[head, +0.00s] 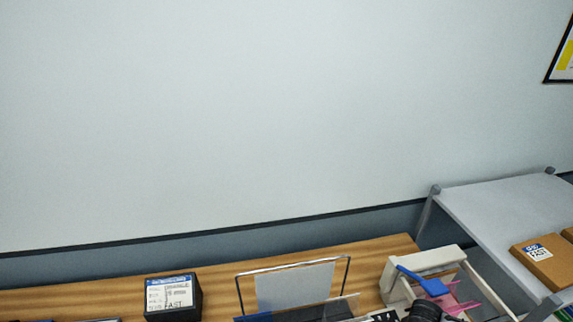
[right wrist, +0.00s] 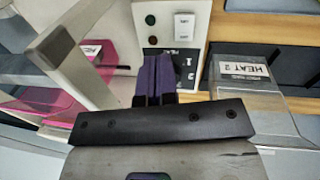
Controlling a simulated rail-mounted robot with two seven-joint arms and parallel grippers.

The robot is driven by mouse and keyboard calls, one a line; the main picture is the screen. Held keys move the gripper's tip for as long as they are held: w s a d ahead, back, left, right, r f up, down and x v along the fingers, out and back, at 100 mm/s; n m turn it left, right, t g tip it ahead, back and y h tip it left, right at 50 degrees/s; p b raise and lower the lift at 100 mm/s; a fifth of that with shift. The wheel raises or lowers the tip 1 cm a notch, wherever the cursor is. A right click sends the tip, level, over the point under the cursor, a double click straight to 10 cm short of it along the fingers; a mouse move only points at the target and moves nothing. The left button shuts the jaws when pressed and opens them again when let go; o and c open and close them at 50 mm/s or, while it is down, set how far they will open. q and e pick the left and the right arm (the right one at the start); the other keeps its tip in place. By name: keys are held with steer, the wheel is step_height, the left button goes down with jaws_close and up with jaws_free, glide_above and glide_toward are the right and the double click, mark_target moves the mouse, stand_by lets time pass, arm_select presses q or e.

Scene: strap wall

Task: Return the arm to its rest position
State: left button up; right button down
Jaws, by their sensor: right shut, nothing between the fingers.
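My right gripper (right wrist: 153,84) shows in the right wrist view with its purple fingers together and nothing between them. The fingertips are in front of a pale panel (right wrist: 150,35) with round buttons, white switches and a dark numbered strip. I cannot tell the gap between the fingertips and the panel. A dark rounded part at the bottom edge of the head view, beside the cream device (head: 432,260), may be part of my right arm. My left gripper is out of view.
A wooden bench (head: 215,278) runs below a blank wall. It carries a black labelled box (head: 173,298) and a wire frame (head: 293,266) with a pale sheet. A blue-handled tool (head: 425,281) and pink pieces (head: 458,300) are by the device. A grey shelf (head: 490,210) holds cardboard boxes (head: 548,262).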

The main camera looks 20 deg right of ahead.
steer(key=w+a+r+n+t+h, duration=0.2)
steer(key=w+a+r+n+t, duration=0.35)
steer(key=r+n, duration=0.3)
steer(key=s+a+r+t+y+p, duration=0.1)
steer(key=s+a+r+t+p, duration=0.1)
steer(key=a+r, duration=0.55)
steer(key=s+a+f+m+g+y+p, duration=0.1)
steer(key=s+a+f+m+g+p, duration=0.1)
steer(key=s+a, duration=0.3)
steer(key=s+a+f+m+g+y+p, duration=0.2)
steer(key=s+a+m+p, duration=0.1)
steer(key=s, duration=1)
steer(key=shift+s+a+f+p, duration=0.15)
steer(key=shift+s+a+p, duration=0.35)
steer(key=shift+a, duration=0.65)
steer(key=shift+w+m, duration=0.2)
steer(key=shift+m, duration=0.05)
